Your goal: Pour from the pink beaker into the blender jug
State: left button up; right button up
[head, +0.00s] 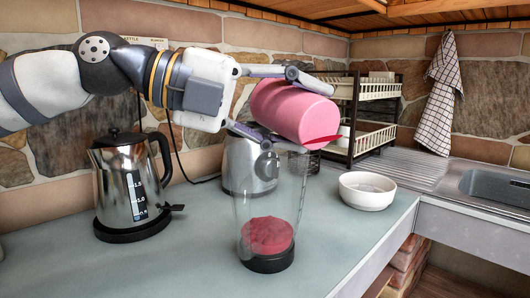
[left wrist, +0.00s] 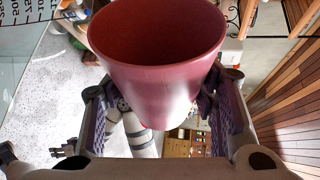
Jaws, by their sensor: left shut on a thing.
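The pink beaker (head: 290,110) is held on its side above the blender jug, its mouth toward the right and tipped slightly down. A red patch shows at its lower lip. My left gripper (head: 283,108) is shut on the beaker's sides. In the left wrist view the beaker (left wrist: 160,85) is between the fingers (left wrist: 160,112), and its visible inner wall is dark red. The clear blender jug (head: 262,195) stands upright on the counter below, with red contents at its bottom. The beaker and fingers partly cover the jug's rim.
A steel kettle (head: 131,187) stands left of the jug. A steel appliance (head: 240,165) is just behind the jug, and a white bowl (head: 367,191) is to its right. A dish rack (head: 355,115) and sink (head: 495,187) lie farther right. The front-left counter is clear.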

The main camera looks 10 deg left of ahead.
pick_arm(q)
jog(key=s+m+p, duration=0.1)
jog(key=s+d+r+y+p, duration=0.1)
jog(key=p, duration=0.1)
jog(key=shift+d+m+t, duration=0.25)
jog(key=shift+m+t, duration=0.05)
jog(key=shift+m, duration=0.1)
jog(key=shift+d+f+m+y, duration=0.1)
jog(key=shift+f+m+y, duration=0.3)
jog(key=shift+m, duration=0.2)
pick_arm(e)
jog(key=w+r+t, duration=0.2)
jog(key=w+r, duration=0.2)
pick_arm(q)
jog(key=shift+w+m+t+y, duration=0.15)
jog(key=shift+m+t+y, duration=0.45)
jog(key=shift+m, duration=0.1)
notch_tip(320, 180, down, 11)
jog(key=s+d+m+t+y+b, duration=0.2)
jog(key=m+t+y+b, duration=0.1)
jog(key=m+t, duration=0.1)
jog(key=shift+s+m, duration=0.15)
jog(key=shift+m, duration=0.45)
pick_arm(e)
jog(key=s+f+g, duration=0.2)
jog(key=s+f, duration=0.2)
jog(key=shift+s+a+f, duration=0.15)
jog(key=shift+f, duration=0.2)
pick_arm(q)
jog(key=shift+d+r, duration=0.1)
